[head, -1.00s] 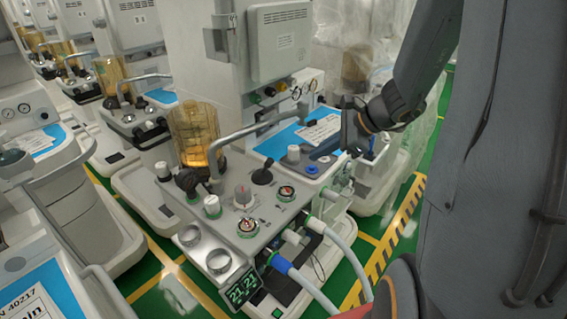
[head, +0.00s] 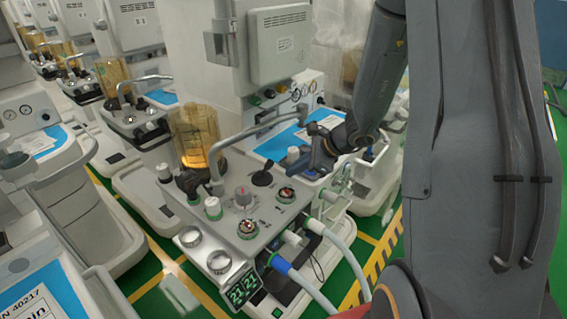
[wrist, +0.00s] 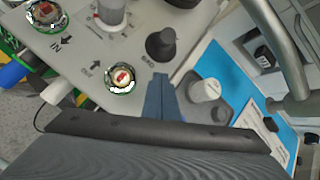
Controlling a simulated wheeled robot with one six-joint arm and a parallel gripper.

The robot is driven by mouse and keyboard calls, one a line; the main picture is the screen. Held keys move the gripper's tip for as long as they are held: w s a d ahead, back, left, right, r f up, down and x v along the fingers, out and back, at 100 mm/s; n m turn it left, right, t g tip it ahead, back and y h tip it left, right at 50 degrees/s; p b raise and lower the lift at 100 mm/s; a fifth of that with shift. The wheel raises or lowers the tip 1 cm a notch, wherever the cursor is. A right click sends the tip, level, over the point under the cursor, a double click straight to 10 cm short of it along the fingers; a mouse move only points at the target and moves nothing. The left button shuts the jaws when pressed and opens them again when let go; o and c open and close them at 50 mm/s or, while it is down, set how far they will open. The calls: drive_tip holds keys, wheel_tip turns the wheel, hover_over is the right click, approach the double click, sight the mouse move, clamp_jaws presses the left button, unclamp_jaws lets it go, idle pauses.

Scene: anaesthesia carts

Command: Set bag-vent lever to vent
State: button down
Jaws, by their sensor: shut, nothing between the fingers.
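The bag-vent lever (head: 262,177) is a short black lever with a knob on the machine's grey top panel, between the curved metal arm and the front dials. In the wrist view the lever (wrist: 160,43) leans over its round base, and part of a "BAG" label shows beside it. My gripper (head: 304,174) is to the right of the lever in the head view. In the wrist view my blue fingers (wrist: 160,78) are together and empty, their tips just below the lever in the picture. A small gap seems to separate them; contact cannot be told for sure.
A white knob (wrist: 204,90) stands close to the right of my fingers. A green-ringed dial (wrist: 122,79) lies to their left. A curved metal arm (head: 262,130) rises behind the lever. Hoses (head: 335,242) hang at the panel's front right.

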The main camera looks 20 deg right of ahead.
sight(267, 168)
drive_tip(key=shift+w+a+r+p, duration=0.15)
drive_tip(key=shift+a+r+p, duration=0.15)
drive_tip(key=shift+a+r, duration=0.25)
drive_tip(key=shift+w+a+r+p, duration=0.1)
drive_tip(key=shift+a+r+p, duration=0.2)
drive_tip(key=shift+a, duration=0.3)
drive_tip(key=shift+w+a+r, duration=0.1)
drive_tip(key=shift+w+a, duration=0.1)
drive_tip(key=shift+a, duration=0.25)
drive_tip(key=shift+a+r, duration=0.1)
